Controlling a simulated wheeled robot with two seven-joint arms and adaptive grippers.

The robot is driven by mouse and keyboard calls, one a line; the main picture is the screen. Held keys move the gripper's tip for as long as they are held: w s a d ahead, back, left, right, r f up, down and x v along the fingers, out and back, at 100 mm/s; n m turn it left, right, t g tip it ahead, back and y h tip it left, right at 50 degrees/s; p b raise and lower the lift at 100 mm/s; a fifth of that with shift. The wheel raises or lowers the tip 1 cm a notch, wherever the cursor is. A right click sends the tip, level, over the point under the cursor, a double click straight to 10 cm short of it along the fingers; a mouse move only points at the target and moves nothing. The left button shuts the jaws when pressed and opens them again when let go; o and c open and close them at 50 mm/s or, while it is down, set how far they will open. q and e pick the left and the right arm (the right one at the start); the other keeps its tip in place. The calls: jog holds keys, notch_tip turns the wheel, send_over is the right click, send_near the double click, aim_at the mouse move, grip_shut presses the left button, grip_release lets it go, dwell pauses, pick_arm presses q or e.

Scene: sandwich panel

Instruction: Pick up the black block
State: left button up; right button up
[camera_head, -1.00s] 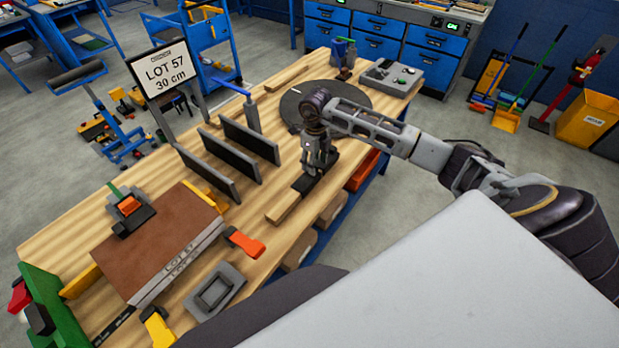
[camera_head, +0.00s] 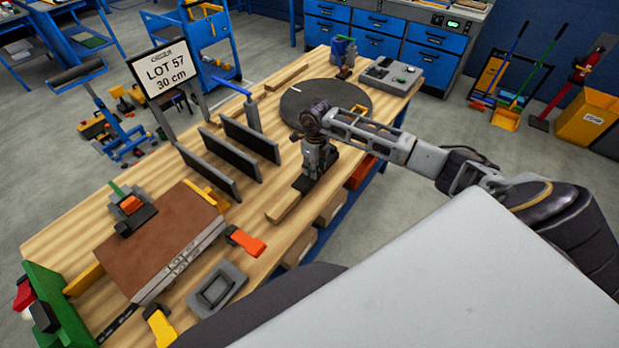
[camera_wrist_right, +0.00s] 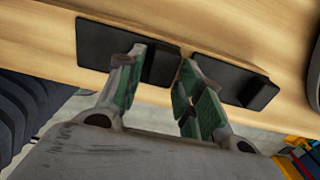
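My right gripper (camera_head: 316,168) points down over the right edge of the wooden table, close by dark blocks. In the right wrist view its two green-padded fingers (camera_wrist_right: 160,88) are apart, with nothing visibly held between them. One black block (camera_wrist_right: 100,42) lies on the wood behind the left finger. A second black block (camera_wrist_right: 236,82) lies behind and to the right of the right finger. In the head view the gripper partly hides the black block (camera_head: 302,184). I cannot tell whether a finger touches either block. My left gripper is not in view.
A wooden strip (camera_head: 283,207) lies in front of the gripper. Upright dark panels (camera_head: 208,172) stand to its left and a dark round disc (camera_head: 350,98) lies behind it. A brown-topped panel stack (camera_head: 160,245), an orange-handled clamp (camera_head: 246,242) and a grey tray (camera_head: 232,281) are nearer.

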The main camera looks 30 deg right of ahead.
grip_shut()
jog(key=shift+r, duration=0.2)
notch_tip(320, 180, up, 8)
jog(key=shift+b, duration=0.95)
jog(key=shift+r, duration=0.85)
